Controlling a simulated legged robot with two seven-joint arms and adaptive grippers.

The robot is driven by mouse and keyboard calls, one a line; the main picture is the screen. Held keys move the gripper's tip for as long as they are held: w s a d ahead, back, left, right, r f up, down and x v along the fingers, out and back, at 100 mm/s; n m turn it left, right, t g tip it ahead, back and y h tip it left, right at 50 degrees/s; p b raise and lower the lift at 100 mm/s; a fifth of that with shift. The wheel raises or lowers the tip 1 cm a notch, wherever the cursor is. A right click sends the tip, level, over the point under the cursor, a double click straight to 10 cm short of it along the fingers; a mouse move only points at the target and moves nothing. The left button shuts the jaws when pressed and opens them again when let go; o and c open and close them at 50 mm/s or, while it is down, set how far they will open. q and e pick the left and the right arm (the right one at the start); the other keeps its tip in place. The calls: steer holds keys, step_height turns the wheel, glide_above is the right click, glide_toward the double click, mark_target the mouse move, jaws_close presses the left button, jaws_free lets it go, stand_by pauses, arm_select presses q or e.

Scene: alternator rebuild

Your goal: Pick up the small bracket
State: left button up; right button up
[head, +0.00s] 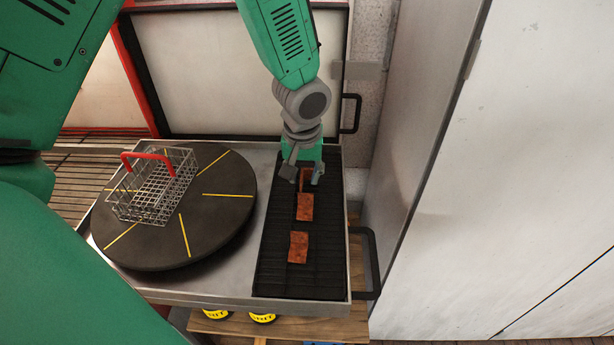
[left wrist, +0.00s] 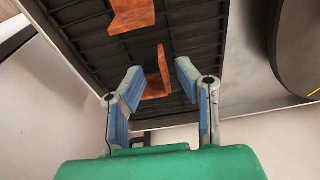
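Three rust-orange brackets lie on the black ribbed mat at the right of the tray in the head view: one at the front (head: 298,247), one in the middle (head: 304,207), and one at the back (head: 304,183), partly hidden by my left gripper (head: 304,175). I cannot tell by size which is the small bracket. In the left wrist view, an L-shaped bracket (left wrist: 157,84) with one upright flange shows between the spread fingers of my left gripper (left wrist: 159,73), and no grip on it shows. Another bracket (left wrist: 131,15) lies beyond it. My right gripper is not in view.
A black round turntable (head: 222,215) with yellow lines carries a wire basket (head: 160,190) with a red handle, left of the black mat (head: 275,270). A black side handle (head: 371,265) sticks out right of the tray. A pale cabinet wall (head: 520,170) stands further right.

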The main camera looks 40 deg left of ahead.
arm_select(q)
steer(key=shift+w+f, duration=0.15)
steer(key=shift+f, duration=0.55)
steer(key=shift+a, duration=0.35)
steer(key=shift+a+f, duration=0.1)
steer(key=shift+a, duration=0.15)
jaws_close()
steer(key=shift+d, duration=0.1)
